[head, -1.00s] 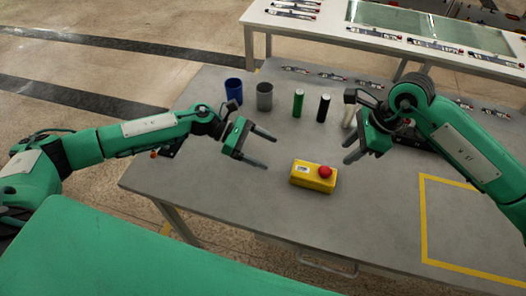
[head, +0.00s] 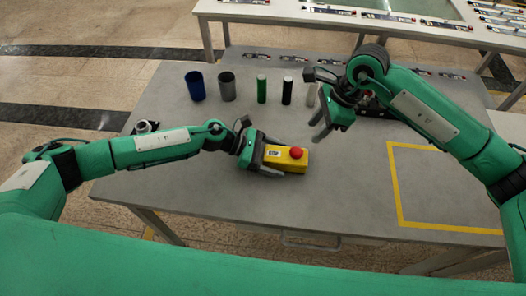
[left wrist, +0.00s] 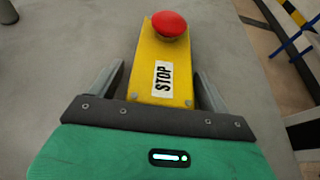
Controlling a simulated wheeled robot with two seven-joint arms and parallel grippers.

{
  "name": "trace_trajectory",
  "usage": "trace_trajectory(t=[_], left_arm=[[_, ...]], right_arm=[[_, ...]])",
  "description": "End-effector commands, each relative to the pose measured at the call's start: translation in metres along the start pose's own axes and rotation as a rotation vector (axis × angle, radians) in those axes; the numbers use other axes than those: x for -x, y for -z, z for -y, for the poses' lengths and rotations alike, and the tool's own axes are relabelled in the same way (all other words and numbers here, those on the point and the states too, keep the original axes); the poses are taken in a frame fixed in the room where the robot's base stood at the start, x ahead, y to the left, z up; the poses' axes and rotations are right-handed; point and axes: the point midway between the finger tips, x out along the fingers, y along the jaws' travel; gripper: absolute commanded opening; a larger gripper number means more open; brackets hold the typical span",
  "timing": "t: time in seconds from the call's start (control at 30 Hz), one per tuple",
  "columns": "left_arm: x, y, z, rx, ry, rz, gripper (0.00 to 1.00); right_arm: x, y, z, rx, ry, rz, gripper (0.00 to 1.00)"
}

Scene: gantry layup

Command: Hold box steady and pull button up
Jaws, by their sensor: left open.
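The yellow box (head: 286,163) with a STOP label lies on the grey table. Its red button (head: 297,153) is on top at the right end. In the left wrist view the box (left wrist: 163,70) points away from me, with the button (left wrist: 170,24) at its far end. My left gripper (head: 284,160) is open, its fingers on both sides of the label end of the box; a gap shows beside the fingers. My right gripper (head: 318,131) is above the table, behind and right of the box. It looks open and empty, with its fingers apart.
A blue cup (head: 195,86), a grey cup (head: 227,87), a green cylinder (head: 262,89) and a black cylinder (head: 287,91) stand behind the box. A yellow taped outline (head: 395,190) marks the table at right. The table's front (head: 240,208) is clear.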

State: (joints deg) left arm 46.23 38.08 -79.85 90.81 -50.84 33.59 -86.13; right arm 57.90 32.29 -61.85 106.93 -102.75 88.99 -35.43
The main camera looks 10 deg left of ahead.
Motion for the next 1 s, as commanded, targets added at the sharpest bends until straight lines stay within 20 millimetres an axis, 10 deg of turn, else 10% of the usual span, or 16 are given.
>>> trace_trajectory(t=[0.37, 0.67, 0.8, 1.0], left_arm=[[-0.007, 0.0, 0.0, 0.0, 0.0, 0.0, 0.8], [-0.006, 0.0, 0.0, 0.0, 0.0, 0.0, 0.26], [-0.006, 0.0, 0.0, 0.0, 0.0, 0.0, 0.26], [-0.006, 0.0, 0.0, 0.0, 0.0, 0.0, 0.26]], right_arm=[[0.0, 0.0, 0.0, 0.0, 0.0, 0.0, 0.36], [0.0, 0.0, 0.0, 0.0, 0.0, 0.0, 0.36], [0.001, 0.0, -0.002, -0.018, 0.004, 0.007, 0.6], [0.012, 0.002, -0.007, -0.125, 0.033, 0.032, 0.6]])
